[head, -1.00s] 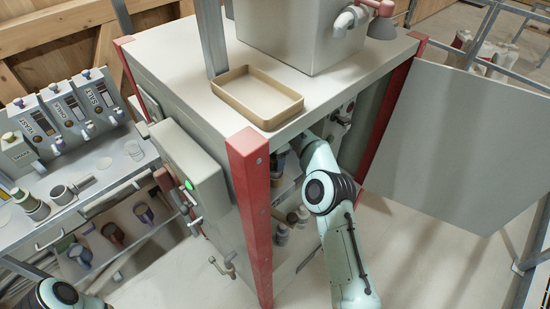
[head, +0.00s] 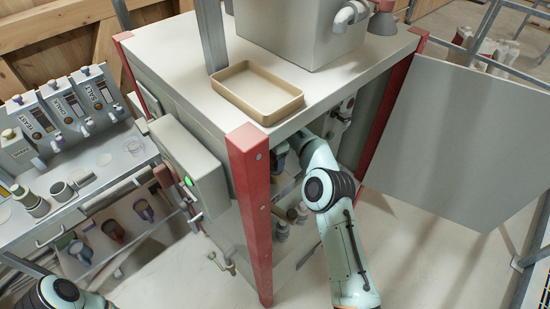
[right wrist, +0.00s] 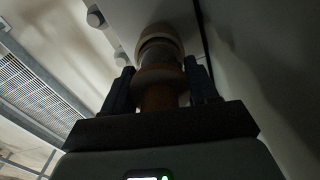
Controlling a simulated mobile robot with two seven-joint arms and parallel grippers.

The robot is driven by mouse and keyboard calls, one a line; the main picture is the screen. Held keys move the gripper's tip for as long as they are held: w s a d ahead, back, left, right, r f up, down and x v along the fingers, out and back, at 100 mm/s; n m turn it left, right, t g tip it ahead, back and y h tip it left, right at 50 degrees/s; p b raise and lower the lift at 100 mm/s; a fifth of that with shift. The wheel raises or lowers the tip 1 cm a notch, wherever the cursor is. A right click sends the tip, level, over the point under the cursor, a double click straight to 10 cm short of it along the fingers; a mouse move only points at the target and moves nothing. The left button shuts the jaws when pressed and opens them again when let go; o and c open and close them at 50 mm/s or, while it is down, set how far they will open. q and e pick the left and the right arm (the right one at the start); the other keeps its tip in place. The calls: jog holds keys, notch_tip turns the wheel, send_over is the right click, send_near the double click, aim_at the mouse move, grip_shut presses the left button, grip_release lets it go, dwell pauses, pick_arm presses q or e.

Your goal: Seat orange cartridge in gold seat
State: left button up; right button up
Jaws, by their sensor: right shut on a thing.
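In the right wrist view my right gripper (right wrist: 160,88) is shut on the orange cartridge (right wrist: 160,98), a dim orange-brown cylinder with a wider collar. Its far end points at a pale rounded ring (right wrist: 159,42) on the wall beyond. Shadow hides whether this ring is the gold seat, and whether the cartridge is inside it or only in front of it. In the head view my right arm reaches into the open side of the machine cabinet (head: 200,110). The gripper and cartridge there are mostly hidden in shadow. My left gripper is out of view.
A red corner post (head: 250,210) stands left of my right arm. An open grey panel (head: 450,150) stands to its right. A tan tray (head: 258,92) lies on the cabinet top. Several dispensers and jars stand on the bench (head: 110,185) at left.

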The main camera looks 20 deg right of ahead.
jog(key=shift+f, duration=0.55)
jog(key=o, duration=1.2)
jog(key=shift+o, duration=0.2)
notch_tip(320, 180, up, 8)
jog(key=shift+f+p, duration=0.2)
jog(key=shift+p, duration=0.5)
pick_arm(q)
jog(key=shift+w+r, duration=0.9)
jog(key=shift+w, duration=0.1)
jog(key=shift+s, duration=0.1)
